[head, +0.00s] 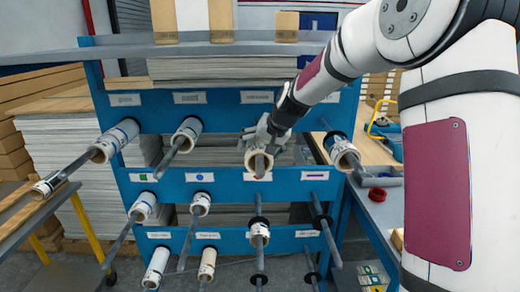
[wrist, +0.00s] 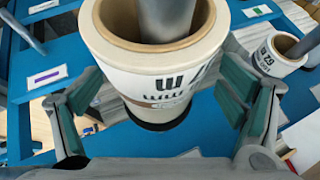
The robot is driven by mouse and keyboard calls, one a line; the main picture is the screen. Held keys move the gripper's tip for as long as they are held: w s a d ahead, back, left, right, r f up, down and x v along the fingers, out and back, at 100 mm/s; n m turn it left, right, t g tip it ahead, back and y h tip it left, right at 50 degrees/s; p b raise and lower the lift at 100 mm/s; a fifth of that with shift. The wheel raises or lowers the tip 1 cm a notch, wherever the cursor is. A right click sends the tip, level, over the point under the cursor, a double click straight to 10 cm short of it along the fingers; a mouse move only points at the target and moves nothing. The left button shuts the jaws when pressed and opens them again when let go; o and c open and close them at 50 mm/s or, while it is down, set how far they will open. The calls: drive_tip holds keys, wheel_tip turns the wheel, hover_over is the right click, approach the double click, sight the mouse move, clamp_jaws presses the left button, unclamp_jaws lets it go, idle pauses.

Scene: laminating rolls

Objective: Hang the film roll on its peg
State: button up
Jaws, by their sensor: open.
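The film roll (head: 257,161) is white with a brown core and sits in the upper row of the blue rack. It is around a grey peg (head: 260,166), which passes through its core. In the wrist view the roll (wrist: 150,72) carries dark lettering, and a black collar shows just behind its far end. In the wrist view my gripper (wrist: 163,88) is open, one finger on each side of the roll, with gaps visible. The label below this peg is partly hidden.
Neighbouring pegs hold other rolls, at the left (head: 187,134) and at the right (head: 344,152). Lower pegs stick out, some with rolls (head: 200,204), some bare. A shelf edge (head: 220,48) runs above. A red ring (head: 377,195) lies on the right-hand table.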

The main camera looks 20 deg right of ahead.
drive_tip(key=v, duration=1.2)
drive_tip(key=s+a+n+g, duration=0.1)
drive_tip(key=s+a, duration=0.1)
drive_tip(key=s, duration=0.4)
drive_tip(key=s+a+r+n+h, duration=0.1)
drive_tip(key=s+a, duration=0.2)
drive_tip(key=s, duration=0.2)
drive_tip(key=s+a+n+g, duration=0.1)
drive_tip(key=s+a, duration=0.1)
drive_tip(key=s, duration=0.4)
drive_tip(key=s+f+n, duration=0.1)
drive_tip(key=s+f, duration=0.1)
drive_tip(key=s, duration=0.7)
drive_tip(key=s+f+n+g+h, duration=0.1)
drive_tip(key=s+f, duration=0.2)
drive_tip(key=s, duration=0.6)
drive_tip(key=shift+s+a, duration=0.15)
drive_tip(key=shift+s, duration=0.15)
